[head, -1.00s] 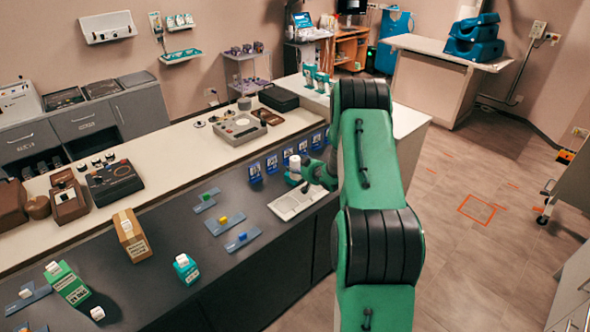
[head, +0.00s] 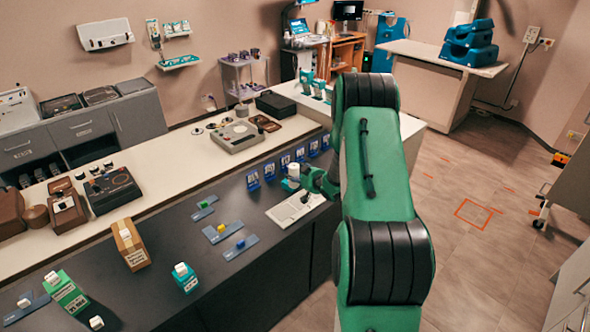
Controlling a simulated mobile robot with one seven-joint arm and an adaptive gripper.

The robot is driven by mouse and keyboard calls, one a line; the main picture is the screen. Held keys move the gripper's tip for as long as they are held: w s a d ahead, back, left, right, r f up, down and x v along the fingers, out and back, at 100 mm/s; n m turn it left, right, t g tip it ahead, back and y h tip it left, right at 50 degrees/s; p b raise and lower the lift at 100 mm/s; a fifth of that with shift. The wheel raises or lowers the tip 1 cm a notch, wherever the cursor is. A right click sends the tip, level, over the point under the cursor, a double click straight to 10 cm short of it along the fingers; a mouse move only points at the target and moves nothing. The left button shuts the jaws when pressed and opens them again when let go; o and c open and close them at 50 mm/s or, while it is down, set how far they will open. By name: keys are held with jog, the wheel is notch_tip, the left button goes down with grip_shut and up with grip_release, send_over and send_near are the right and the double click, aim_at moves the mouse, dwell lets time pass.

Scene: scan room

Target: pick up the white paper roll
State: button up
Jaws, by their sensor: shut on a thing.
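The white paper roll (head: 294,170) is small in the head view, upright above the back part of a pale flat tray (head: 285,217) on the dark counter. My gripper (head: 303,181) comes in from the right, at the roll's lower part, and is shut on it. The fingertips are small and dark and partly hidden by my green arm. A pale and teal piece shows just under the roll. I cannot tell whether the roll is clear of the surface.
Blue card holders (head: 268,171) stand in a row behind the tray. Blue plates with coloured blocks (head: 222,229) lie to its left. A brown carton (head: 130,245) and a teal box (head: 185,277) stand further left. Open floor (head: 490,260) lies to the right.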

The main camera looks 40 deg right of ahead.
jog(key=s+a+r+p, duration=0.1)
jog(key=s+a, duration=0.5)
jog(key=s, duration=0.2)
jog(key=shift+s, duration=0.35)
jog(key=shift+w+d+r, duration=0.15)
jog(key=shift+w+d, duration=1.3)
jog(key=shift+w, duration=0.1)
jog(key=w+d+f+b, duration=0.1)
jog(key=w+d+b, duration=0.1)
jog(key=w+d, duration=0.7)
jog(key=w, duration=0.4)
jog(key=shift+f, duration=0.25)
